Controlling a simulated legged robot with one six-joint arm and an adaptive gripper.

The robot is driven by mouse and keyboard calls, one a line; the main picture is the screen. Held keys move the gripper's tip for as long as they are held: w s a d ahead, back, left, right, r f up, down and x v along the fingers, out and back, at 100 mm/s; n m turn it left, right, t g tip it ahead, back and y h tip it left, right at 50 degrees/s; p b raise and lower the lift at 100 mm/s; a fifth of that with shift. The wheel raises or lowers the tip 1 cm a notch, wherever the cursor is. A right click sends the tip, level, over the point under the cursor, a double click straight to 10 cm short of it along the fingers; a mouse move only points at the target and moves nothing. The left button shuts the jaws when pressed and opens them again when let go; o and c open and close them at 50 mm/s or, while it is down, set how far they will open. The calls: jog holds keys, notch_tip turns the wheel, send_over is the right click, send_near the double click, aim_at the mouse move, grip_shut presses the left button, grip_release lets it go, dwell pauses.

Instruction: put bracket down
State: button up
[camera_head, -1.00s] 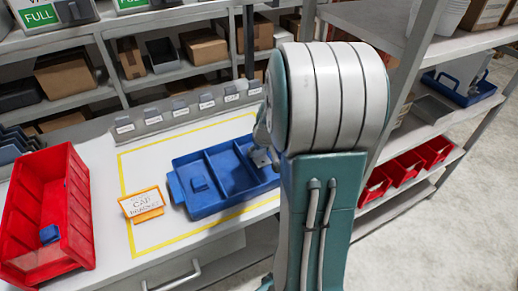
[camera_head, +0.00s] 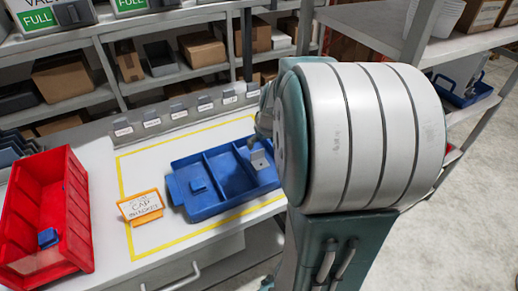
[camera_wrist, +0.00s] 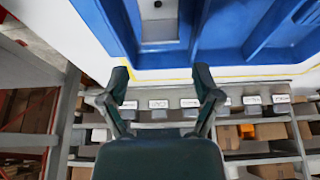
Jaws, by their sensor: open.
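The grey metal bracket (camera_head: 259,160) stands in the right compartment of the blue tray (camera_head: 205,210). In the wrist view the bracket (camera_wrist: 158,28) shows at the top, on the compartment floor between blue walls. My gripper (camera_wrist: 162,75) is open, with its two fingers spread and nothing between them. It is apart from the bracket. In the head view my arm hides most of the gripper. A blue cap (camera_head: 198,186) lies in the tray's left compartment. The tray's middle compartment looks empty.
A red bin (camera_head: 75,215) holding a blue piece (camera_head: 48,238) stands at the left. An orange card (camera_head: 142,207) reading cap and bracket stands before the tray. A row of labelled grey holders (camera_head: 178,115) lines the back edge. Shelving (camera_head: 445,60) rises at the right.

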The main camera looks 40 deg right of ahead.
jog(key=s+a+r+n, duration=0.1)
jog(key=s+a+r, duration=0.3)
jog(key=a+r, duration=0.6)
jog(key=s+a+n+t+y, duration=0.1)
jog(key=s+a+n, duration=0.1)
jog(key=s+a, duration=0.7)
jog(key=a, duration=0.4)
jog(key=shift+a+f, duration=0.2)
jog(key=shift+f, duration=0.15)
jog(key=shift+a, duration=0.2)
